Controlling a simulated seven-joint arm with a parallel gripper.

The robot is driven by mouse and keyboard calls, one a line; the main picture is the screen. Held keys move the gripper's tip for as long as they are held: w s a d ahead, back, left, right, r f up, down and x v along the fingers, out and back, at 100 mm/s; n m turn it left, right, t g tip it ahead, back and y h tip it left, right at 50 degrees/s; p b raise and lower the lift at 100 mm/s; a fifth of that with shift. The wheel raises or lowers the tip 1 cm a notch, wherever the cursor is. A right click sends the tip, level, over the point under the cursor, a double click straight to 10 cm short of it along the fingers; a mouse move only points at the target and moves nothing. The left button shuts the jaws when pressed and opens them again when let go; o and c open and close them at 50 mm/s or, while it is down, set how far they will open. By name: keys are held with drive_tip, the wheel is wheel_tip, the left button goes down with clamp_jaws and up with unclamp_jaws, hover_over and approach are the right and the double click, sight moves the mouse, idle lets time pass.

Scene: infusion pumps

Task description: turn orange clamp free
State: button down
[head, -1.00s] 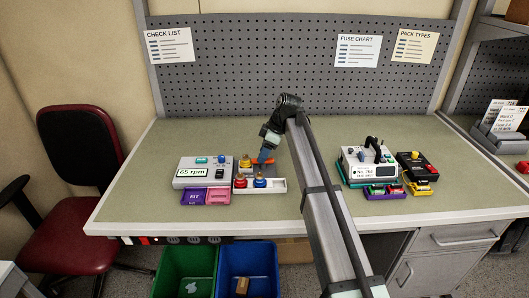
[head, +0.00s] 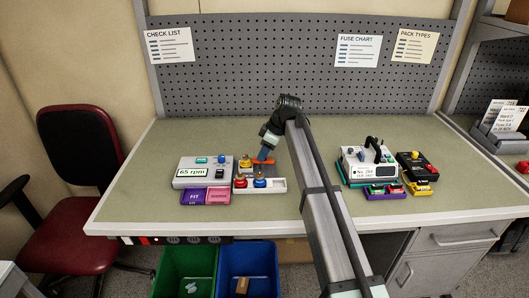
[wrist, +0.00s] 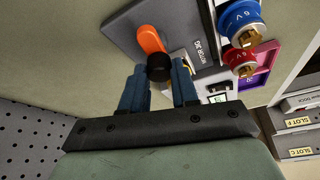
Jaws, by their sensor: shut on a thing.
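The orange clamp (wrist: 151,40) is a short lever with a black round end, on a dark grey plate (wrist: 118,13) marked with a motor label. In the head view the clamp (head: 270,162) is a small orange strip behind the white tray. My gripper (wrist: 160,70) has its blue fingers on either side of the clamp's black end and is shut on it. In the head view my gripper (head: 264,156) points down at the clamp, partly hiding it. The contact surfaces are hidden between the fingers.
The white tray (head: 277,186) holds a red and a blue 6 V piece close in front. The pump with the 65 rpm display (head: 194,171) is at left. Another device (head: 372,171) and a black unit (head: 416,163) stand at right. The bench behind is clear.

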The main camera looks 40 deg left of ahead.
drive_tip(key=m, duration=0.1)
drive_tip(key=m+t, duration=0.1)
drive_tip(key=m, duration=0.1)
drive_tip(key=shift+s+d+y, duration=0.1)
drive_tip(key=shift+s+y, duration=0.1)
drive_tip(key=shift+y, duration=0.1)
drive_tip(key=m+t, duration=0.2)
drive_tip(key=m, duration=0.3)
drive_tip(key=shift+s, duration=0.1)
drive_tip(key=m+t, duration=0.1)
drive_tip(key=m, duration=0.3)
drive_tip(key=shift+s+t+h, duration=0.1)
drive_tip(key=shift+t+h, duration=0.3)
drive_tip(key=shift+a+m+t+h, duration=0.1)
drive_tip(key=shift+m+t+h, duration=0.2)
drive_tip(key=shift+m, duration=0.75)
drive_tip(key=shift+a+m+t+h, duration=0.1)
drive_tip(key=shift+m+t+h, duration=0.15)
drive_tip(key=shift+m, duration=0.8)
drive_tip(key=c, duration=0.8)
unclamp_jaws()
drive_tip(key=shift+c, duration=0.2)
drive_tip(key=shift+r, duration=0.1)
